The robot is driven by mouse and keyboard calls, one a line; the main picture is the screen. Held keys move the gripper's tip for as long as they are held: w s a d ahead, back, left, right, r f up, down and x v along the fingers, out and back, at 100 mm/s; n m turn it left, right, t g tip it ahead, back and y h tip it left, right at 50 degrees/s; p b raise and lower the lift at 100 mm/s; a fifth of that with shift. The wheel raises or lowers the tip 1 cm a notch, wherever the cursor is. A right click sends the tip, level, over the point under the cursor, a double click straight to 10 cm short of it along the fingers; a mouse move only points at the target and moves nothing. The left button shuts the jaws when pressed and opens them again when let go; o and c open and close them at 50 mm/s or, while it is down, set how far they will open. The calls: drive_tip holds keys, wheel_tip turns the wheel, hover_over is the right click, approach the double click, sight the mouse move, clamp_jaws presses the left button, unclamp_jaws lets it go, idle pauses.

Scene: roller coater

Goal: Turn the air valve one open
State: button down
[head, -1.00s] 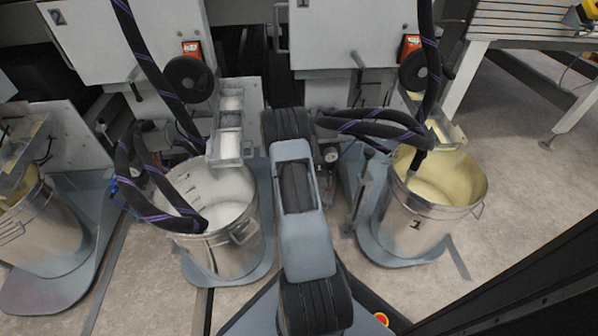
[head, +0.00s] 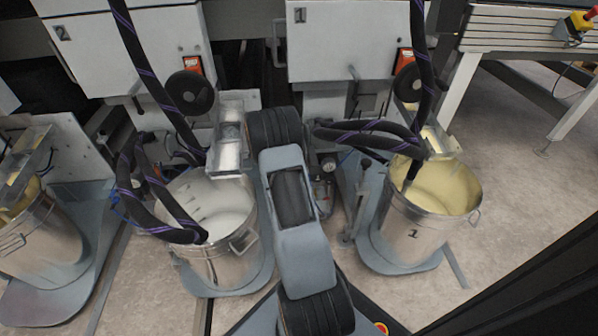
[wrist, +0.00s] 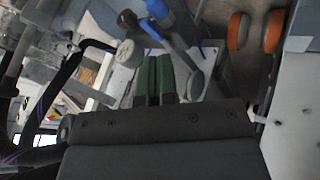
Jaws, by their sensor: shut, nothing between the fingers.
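My gripper (wrist: 157,60) shows in the wrist view as two green fingers side by side, shut with nothing between them. In the head view my own arm hides it. A round gauge (head: 328,165) and small fittings (head: 322,186) sit just right of my arm, below the cabinet marked 1 (head: 335,45). I cannot tell for certain which part is air valve one. In the wrist view a blue handle (wrist: 158,9) and a grey lever-like part (wrist: 194,80) lie beyond and right of the fingers. No contact with the fingers is clear.
Pail 1 (head: 411,225) with yellowish contents stands right, another pail (head: 225,262) with white contents left. Dark hoses (head: 370,128) hang over both. An upright rod with a black knob (head: 366,163) stands left of pail 1.

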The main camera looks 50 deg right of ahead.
drive_tip(key=s+a+p+v, duration=0.1)
drive_tip(key=s+p+v, duration=0.1)
drive_tip(key=v, duration=0.9)
drive_tip(key=shift+s+a+p, duration=0.2)
drive_tip(key=shift+s+p, duration=0.1)
drive_tip(key=shift+p, duration=0.3)
drive_tip(key=shift+r, duration=0.1)
